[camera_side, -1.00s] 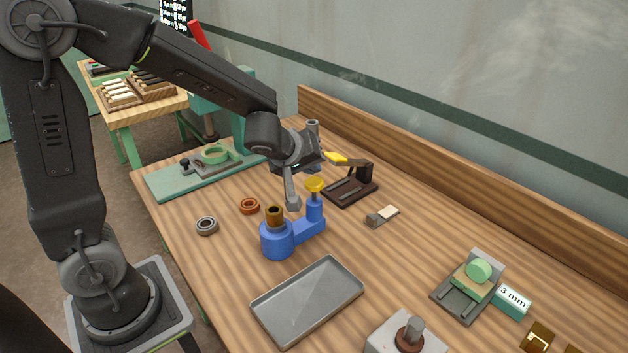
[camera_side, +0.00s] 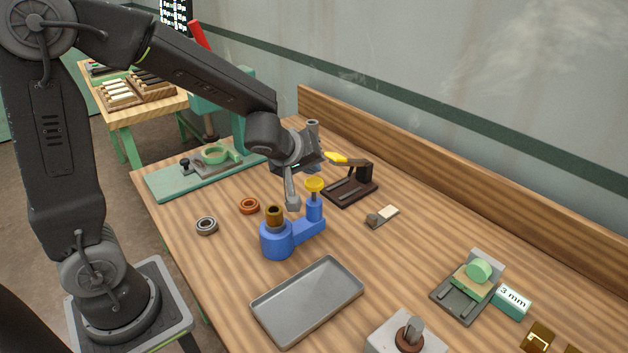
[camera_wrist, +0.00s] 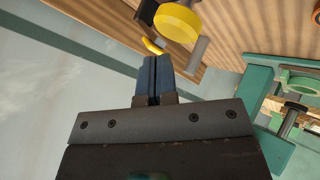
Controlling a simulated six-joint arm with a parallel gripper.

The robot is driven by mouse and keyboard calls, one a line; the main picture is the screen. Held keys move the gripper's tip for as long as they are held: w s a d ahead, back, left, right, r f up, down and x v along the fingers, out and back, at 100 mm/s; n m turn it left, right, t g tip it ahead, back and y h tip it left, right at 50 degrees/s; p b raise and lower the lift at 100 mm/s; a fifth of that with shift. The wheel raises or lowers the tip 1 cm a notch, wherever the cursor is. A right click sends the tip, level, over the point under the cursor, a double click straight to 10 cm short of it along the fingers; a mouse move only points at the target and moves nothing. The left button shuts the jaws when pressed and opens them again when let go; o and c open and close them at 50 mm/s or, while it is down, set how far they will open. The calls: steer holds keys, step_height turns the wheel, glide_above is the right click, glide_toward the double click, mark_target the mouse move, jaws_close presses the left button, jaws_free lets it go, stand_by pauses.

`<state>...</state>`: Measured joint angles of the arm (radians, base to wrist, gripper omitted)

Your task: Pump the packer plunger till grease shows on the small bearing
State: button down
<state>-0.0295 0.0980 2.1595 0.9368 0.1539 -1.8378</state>
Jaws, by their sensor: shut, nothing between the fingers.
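The blue bearing packer (camera_side: 277,240) stands on the bench in the side view, with a brown ring or cup (camera_side: 274,215) on its round body. Its yellow plunger knob (camera_side: 314,185) tops a thin stem over the smaller blue cylinder. The knob also shows in the wrist view (camera_wrist: 178,22). My gripper (camera_side: 293,202) is shut and empty, pointing down just left of the knob; in the wrist view its fingertips (camera_wrist: 153,62) are together, apart from the knob in the picture. A small grey bearing (camera_side: 206,226) lies flat at left, and an orange-brown ring (camera_side: 249,206) lies nearer the packer. I see no grease on the grey bearing.
A grey tray (camera_side: 307,301) lies in front of the packer. A dark stand with a yellow lever (camera_side: 350,188) is behind it. A green fixture (camera_side: 215,165) is at the back left. A small grey-and-white piece (camera_side: 382,216) lies right. Bench between is clear.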

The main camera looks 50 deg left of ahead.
mark_target(313, 179)
steer(key=shift+f, duration=0.15)
steer(key=shift+f, duration=0.3)
steer(key=shift+f, duration=1.4)
stand_by(1.3)
steer(key=shift+r, duration=1.8)
steer(key=shift+r, duration=0.1)
steer(key=shift+r, duration=2.45)
